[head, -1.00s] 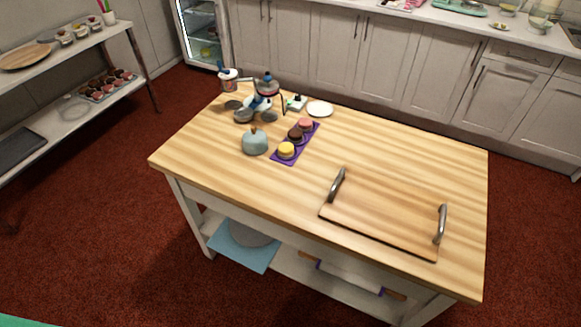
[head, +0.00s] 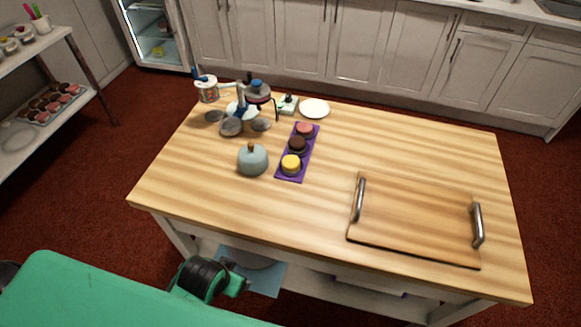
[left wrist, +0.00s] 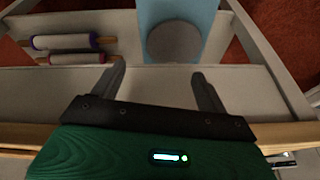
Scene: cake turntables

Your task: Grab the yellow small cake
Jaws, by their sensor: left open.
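The yellow small cake (head: 291,164) stands at the near end of a purple tray (head: 289,178) on the wooden table (head: 410,150). A dark brown cake (head: 297,145) and a pink cake (head: 304,130) stand behind it on the same tray. In the left wrist view my left gripper (left wrist: 157,74) is open and empty, its two fingers apart in front of the table's lower shelf. The yellow cake is not in that view. In the head view part of my green and black arm shows at the bottom left, below the table top. My right gripper is not in view.
A grey-blue lidded pot (head: 252,161) stands left of the tray. A mixer-like cluster (head: 245,105) and a white plate (head: 314,109) are behind. A board with metal handles (head: 415,225) lies at the right. The table's near edge lies between my arm and the cake.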

